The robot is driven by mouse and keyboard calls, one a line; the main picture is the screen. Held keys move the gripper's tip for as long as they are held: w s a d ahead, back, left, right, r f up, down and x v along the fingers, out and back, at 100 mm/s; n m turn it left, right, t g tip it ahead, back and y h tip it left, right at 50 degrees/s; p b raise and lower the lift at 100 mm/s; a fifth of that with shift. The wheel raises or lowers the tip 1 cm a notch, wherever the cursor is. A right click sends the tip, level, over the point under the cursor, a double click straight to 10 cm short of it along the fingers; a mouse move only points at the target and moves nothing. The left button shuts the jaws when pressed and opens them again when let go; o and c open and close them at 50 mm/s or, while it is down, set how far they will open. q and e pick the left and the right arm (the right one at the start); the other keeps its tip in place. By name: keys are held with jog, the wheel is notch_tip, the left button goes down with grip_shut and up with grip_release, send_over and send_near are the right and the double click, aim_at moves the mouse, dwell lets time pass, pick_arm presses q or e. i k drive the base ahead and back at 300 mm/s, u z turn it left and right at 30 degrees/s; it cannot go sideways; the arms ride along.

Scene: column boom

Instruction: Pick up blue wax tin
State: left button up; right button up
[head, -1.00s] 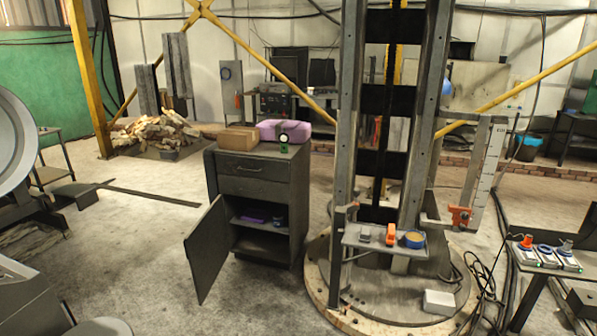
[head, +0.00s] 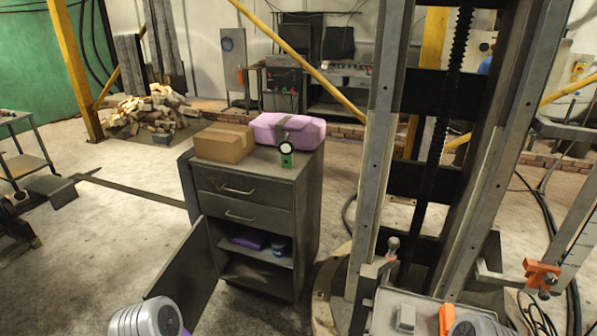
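A small dark blue round item (head: 279,246), which looks like the blue wax tin, stands on the inner shelf of the grey cabinet (head: 265,209). It is right of a purple item (head: 247,239) and small in view, so its label cannot be read. The cabinet's lower door hangs open to the left, so the shelf is exposed. Grey rounded parts of my arms show at the bottom edge, left and right of centre. Neither of my grippers' fingertips is in view.
The open door (head: 184,272) juts forward. The steel column (head: 384,150) and its tray (head: 386,308) stand right.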

aim_at(279, 244)
jog(key=u, duration=0.05)
jog(key=i, duration=1.05)
jog(key=u, duration=1.05)
jog(key=i, duration=1.05)
